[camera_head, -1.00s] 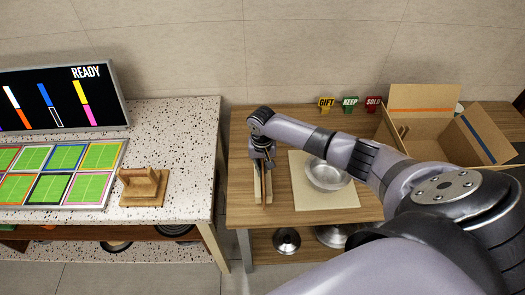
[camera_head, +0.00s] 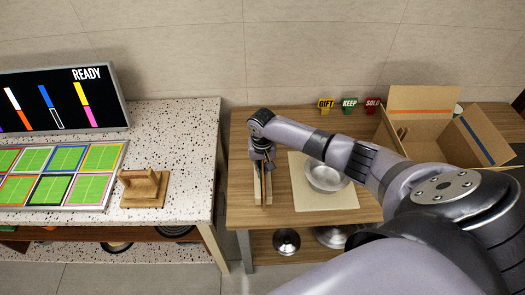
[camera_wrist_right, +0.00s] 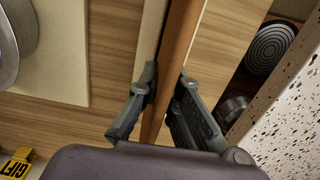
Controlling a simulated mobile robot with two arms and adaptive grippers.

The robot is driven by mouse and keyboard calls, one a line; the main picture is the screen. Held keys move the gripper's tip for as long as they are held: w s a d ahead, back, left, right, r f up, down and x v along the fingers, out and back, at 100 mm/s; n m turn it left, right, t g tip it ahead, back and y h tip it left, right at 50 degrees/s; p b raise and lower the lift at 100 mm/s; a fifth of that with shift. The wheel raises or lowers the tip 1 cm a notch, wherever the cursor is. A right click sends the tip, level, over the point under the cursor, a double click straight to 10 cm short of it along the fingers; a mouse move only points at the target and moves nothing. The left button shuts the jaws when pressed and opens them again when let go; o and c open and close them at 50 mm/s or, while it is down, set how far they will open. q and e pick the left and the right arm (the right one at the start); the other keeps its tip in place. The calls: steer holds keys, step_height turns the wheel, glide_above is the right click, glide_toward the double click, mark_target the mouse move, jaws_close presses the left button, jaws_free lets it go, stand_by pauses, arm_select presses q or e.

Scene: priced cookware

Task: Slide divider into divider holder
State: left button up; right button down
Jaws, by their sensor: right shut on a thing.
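A thin brown divider (camera_wrist_right: 177,62) runs between the fingers of my right gripper (camera_wrist_right: 166,92), which is shut on it. In the head view the right gripper (camera_head: 262,158) is at the left end of the wooden table, with the divider (camera_head: 263,188) hanging below it, seen nearly edge-on. A pale narrow piece (camera_head: 256,190), perhaps the divider holder, lies beneath and beside the divider; it also shows beside it in the wrist view (camera_wrist_right: 150,38). I cannot tell whether the divider sits in a slot or only above the pale piece. My left gripper is not in view.
A metal bowl (camera_head: 327,175) stands on a beige mat (camera_head: 325,200) right of the divider. Gift, keep and sold signs (camera_head: 349,104) and an open cardboard box (camera_head: 440,135) are farther right. A speckled counter (camera_head: 190,135) with a wooden stand (camera_head: 145,188) is left, across a gap.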

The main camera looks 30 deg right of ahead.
steer(key=shift+f, duration=0.15)
stand_by(0.4)
steer(key=shift+f+b, duration=0.55)
steer(key=shift+f, duration=0.25)
steer(key=c, duration=1.7)
jaws_free()
steer(key=shift+o, duration=0.5)
steer(key=shift+a, duration=0.1)
steer(key=o, duration=0.5)
steer(key=shift+o, duration=0.2)
